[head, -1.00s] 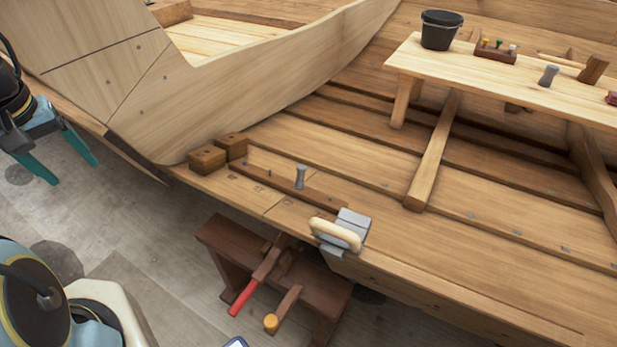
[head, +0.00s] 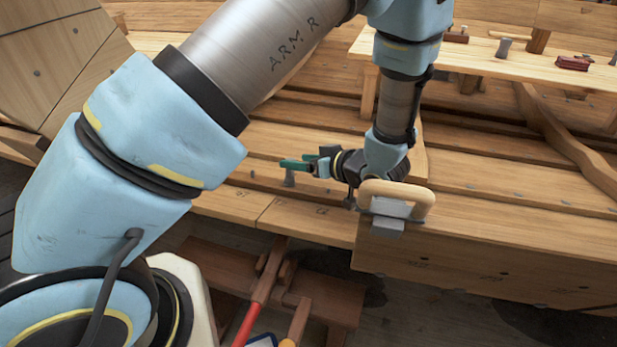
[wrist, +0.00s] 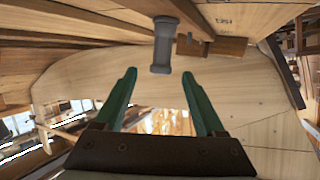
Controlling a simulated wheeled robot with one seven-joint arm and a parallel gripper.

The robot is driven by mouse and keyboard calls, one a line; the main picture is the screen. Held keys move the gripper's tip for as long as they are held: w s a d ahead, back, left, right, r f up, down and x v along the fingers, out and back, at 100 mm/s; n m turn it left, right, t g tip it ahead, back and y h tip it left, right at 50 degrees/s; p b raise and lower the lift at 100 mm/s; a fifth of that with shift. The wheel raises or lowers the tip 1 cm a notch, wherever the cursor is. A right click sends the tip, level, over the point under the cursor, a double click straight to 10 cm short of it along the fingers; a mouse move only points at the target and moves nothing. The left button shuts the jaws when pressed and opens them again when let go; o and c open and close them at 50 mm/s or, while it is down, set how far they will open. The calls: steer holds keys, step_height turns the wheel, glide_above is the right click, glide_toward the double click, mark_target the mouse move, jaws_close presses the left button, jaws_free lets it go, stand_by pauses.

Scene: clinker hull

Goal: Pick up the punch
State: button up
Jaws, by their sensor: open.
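The punch, a grey waisted cylinder (head: 290,178), stands on the hull's plank left of the middle in the head view. My gripper (head: 297,164) is beside it with its green fingers pointing left, and they partly cover its upper end. In the wrist view the punch (wrist: 163,45) shows whole, lined up with the gap between the open green fingers (wrist: 159,74). It appears just beyond the fingertips, and I see no contact. My gripper is empty.
A grey clamp-like tool with a pale wooden handle (head: 395,191) sits on the plank edge, close below my wrist. A wooden block (wrist: 228,47) is near the punch. A similar grey cylinder (head: 503,47) stands on the bench (head: 440,52). A red-handled tool (head: 262,285) is below.

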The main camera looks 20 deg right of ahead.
steer(key=shift+s+f, duration=0.25)
steer(key=shift+s, duration=0.1)
steer(key=shift+w+f+b, duration=0.15)
steer(key=shift+b, duration=0.25)
steer(key=b+x, duration=0.3)
steer(key=x, duration=0.2)
steer(key=shift+w+b, duration=0.2)
steer(key=shift+b, duration=0.15)
steer(key=shift+w+a, duration=0.3)
steer(key=shift+w, duration=0.2)
steer(key=shift+c, duration=0.4)
jaws_close()
